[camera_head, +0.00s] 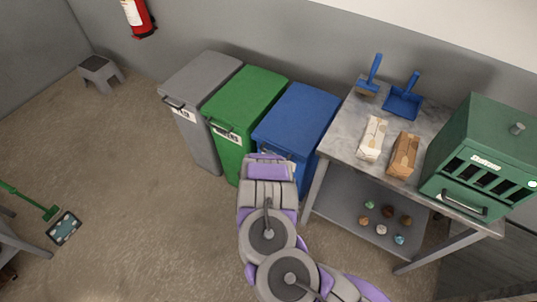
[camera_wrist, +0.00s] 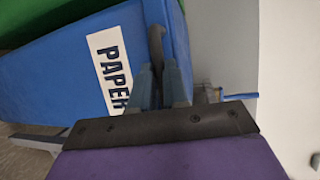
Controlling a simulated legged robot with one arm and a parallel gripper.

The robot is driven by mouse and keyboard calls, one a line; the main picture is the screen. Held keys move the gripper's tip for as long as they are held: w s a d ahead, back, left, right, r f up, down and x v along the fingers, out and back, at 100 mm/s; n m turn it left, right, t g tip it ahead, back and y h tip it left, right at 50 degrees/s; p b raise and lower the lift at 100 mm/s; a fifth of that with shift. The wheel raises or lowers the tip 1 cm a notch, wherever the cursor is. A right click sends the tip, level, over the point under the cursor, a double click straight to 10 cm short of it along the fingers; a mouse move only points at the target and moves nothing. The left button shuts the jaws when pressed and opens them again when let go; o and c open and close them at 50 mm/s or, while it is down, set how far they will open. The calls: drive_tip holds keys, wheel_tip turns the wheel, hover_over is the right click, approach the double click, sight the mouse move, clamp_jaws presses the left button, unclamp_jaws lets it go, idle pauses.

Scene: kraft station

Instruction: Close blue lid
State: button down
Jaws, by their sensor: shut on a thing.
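The blue bin with a PAPER label (camera_wrist: 112,68) stands at the right end of a row of bins. Its blue lid (camera_head: 301,108) lies over the top and looks down, level with the other lids. In the wrist view, my gripper (camera_wrist: 160,80) is shut on the dark handle (camera_wrist: 156,42) at the lid's front edge. In the head view, my gripper (camera_head: 271,158) is at the bin's upper front, and my arm hides the handle and most of the front face.
A green bin (camera_head: 248,95) and a grey bin (camera_head: 203,80) stand to the left, lids down. A metal table (camera_head: 345,133) close on the right carries a blue dustpan (camera_head: 404,101), paper packages and a green box (camera_head: 482,150). Open floor lies to the left.

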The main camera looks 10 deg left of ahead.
drive_tip(key=shift+s+d+f, duration=0.15)
drive_tip(key=shift+s+f, duration=0.1)
drive_tip(key=shift+f, duration=0.4)
drive_tip(key=shift+s+d+f, duration=0.1)
drive_tip(key=shift+s+f, duration=0.15)
drive_tip(key=shift+f, duration=0.35)
drive_tip(key=c, duration=1.2)
unclamp_jaws()
drive_tip(key=shift+c, duration=0.2)
drive_tip(key=shift+o, duration=0.6)
drive_tip(key=shift+w+a+f, duration=0.1)
drive_tip(key=shift+w+f, duration=0.05)
drive_tip(key=shift+r, duration=0.25)
drive_tip(key=shift+w+r, duration=0.1)
drive_tip(key=shift+w, duration=0.05)
drive_tip(key=s+r+p, duration=0.3)
drive_tip(key=s, duration=1.4)
drive_tip(key=shift+r, duration=0.15)
